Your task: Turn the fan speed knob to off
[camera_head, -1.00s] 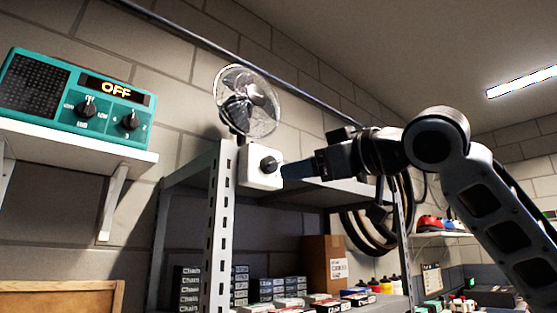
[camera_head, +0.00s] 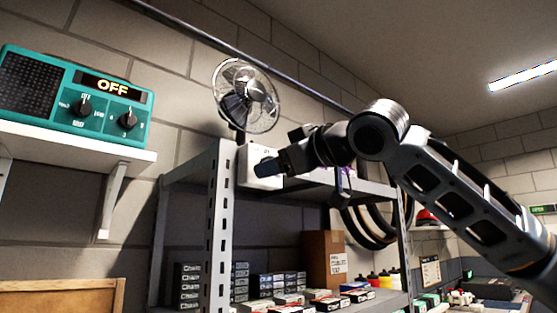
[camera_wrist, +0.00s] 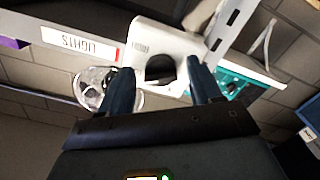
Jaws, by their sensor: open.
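The white control box (camera_head: 248,165) stands at the shelf's front corner, below the wall fan (camera_head: 247,96). In the wrist view, the box (camera_wrist: 165,38) faces me and its dark knob (camera_wrist: 160,68) shows between my fingers. The knob's pointer and setting cannot be read. My gripper (camera_head: 268,168) is in front of the box and hides the knob in the head view. In the wrist view, my gripper (camera_wrist: 160,72) is open, with one finger on each side of the knob. I cannot tell whether either finger touches it.
A teal radio (camera_head: 75,92) reading OFF, with two dark knobs, sits on a white wall shelf (camera_head: 75,144) at left. The grey shelving post (camera_head: 221,230) stands just left of the box. Boxes fill the lower shelf.

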